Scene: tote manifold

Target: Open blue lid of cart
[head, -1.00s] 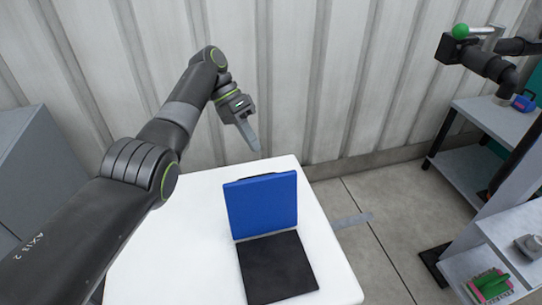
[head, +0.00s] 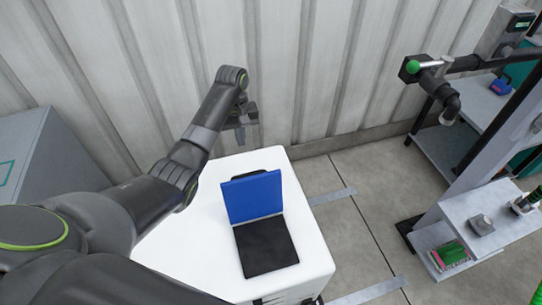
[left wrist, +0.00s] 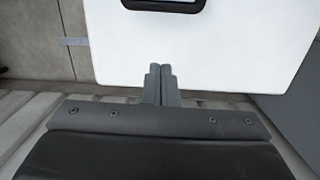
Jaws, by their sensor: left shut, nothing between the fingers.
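The white cart (head: 318,235) stands in the lower middle of the head view. Its blue lid (head: 252,196) stands raised, tilted up from a dark opening (head: 265,246) in the cart top. My left gripper (head: 242,140) is behind the cart's far edge, apart from the lid. In the left wrist view my left gripper (left wrist: 159,72) has its fingers together with nothing between them, over the edge of the white cart top (left wrist: 225,50). A dark-rimmed part (left wrist: 163,4) shows at the top of that view. My right gripper is not in view.
A corrugated wall (head: 330,60) runs behind the cart. A grey cabinet (head: 45,160) stands at the left. Shelving (head: 490,210) with small items and a black pipe with a green knob (head: 413,67) are at the right. Open floor (head: 350,210) lies between the cart and the shelving.

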